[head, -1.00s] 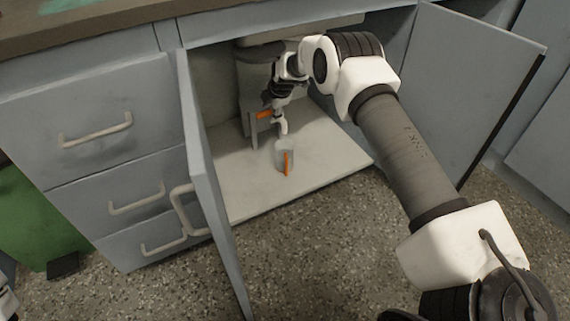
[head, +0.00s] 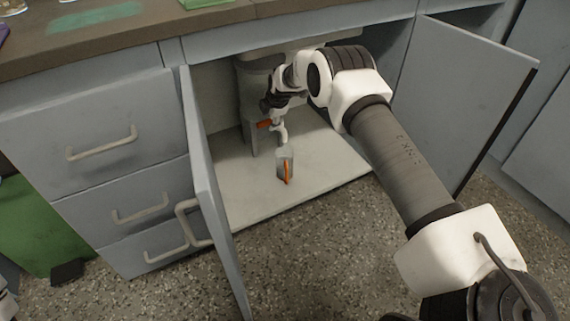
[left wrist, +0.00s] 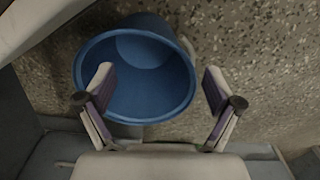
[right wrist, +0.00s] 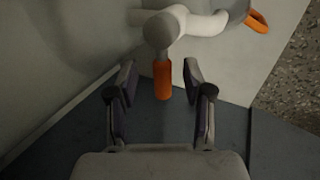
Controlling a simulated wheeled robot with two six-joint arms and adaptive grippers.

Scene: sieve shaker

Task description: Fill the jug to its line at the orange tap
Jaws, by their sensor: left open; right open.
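The tap (head: 281,134) has an orange lever (head: 265,124) and a pale spout, inside the open cabinet. The small grey jug (head: 283,160) with an orange handle stands upright on the cabinet floor below and in front of the spout; its line and any water cannot be made out. My right gripper (head: 268,104) is at the tap. In the right wrist view the orange lever (right wrist: 162,80) lies between its open fingers (right wrist: 160,72), with a gap on each side. My left gripper (left wrist: 155,82) is open and empty above a blue bucket.
The blue bucket (left wrist: 90,95) stands on the speckled floor. Cabinet doors stand open at left (head: 205,180) and right (head: 460,100) of my right arm. The cabinet floor (head: 245,195) is clear around the jug. A green bin (head: 35,225) is at far left.

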